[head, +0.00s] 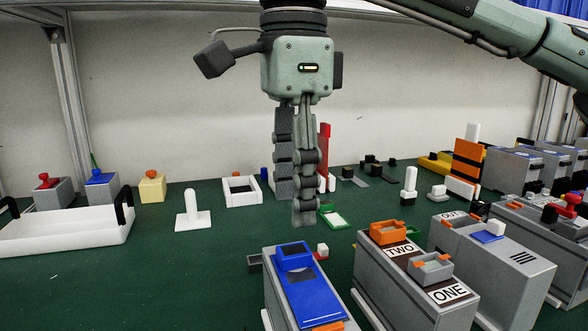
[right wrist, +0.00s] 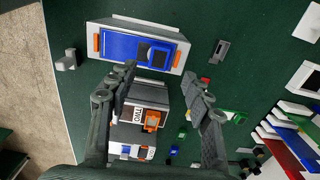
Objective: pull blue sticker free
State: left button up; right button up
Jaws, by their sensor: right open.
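A grey box (head: 279,309) near the front has a blue top plate (head: 312,293) with a raised blue piece (head: 294,256) at its far end. In the right wrist view, the blue plate (right wrist: 122,47) lies at the top, with orange ends on its box. A smaller flat blue sticker (head: 487,237) lies on another grey box (head: 500,270) at the right, beside a white cube. I cannot tell which blue piece is meant. My right gripper (head: 296,200) is open and empty, above and behind the blue-topped box. It also shows in the right wrist view (right wrist: 160,85).
A grey box (head: 405,290) marked TWO and ONE, with orange and grey clips, stands right of the blue-topped box. A white tray (head: 70,238) is at the left. Several small parts and a white frame (head: 242,198) lie behind. Green table is clear at front left.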

aim_at(294, 249)
notch_tip(294, 249, down, 5)
jog(key=shift+s+f, duration=0.1)
jog(key=shift+f, duration=0.6)
pick_arm(q)
jog(key=shift+s+f, duration=0.35)
jog(key=shift+s, duration=0.05)
pick_arm(e)
jog(key=shift+f, duration=0.1)
pick_arm(q)
jog(key=shift+w+r, duration=0.1)
jog(key=shift+w, duration=0.1)
pick_arm(e)
jog(key=shift+c, duration=0.6)
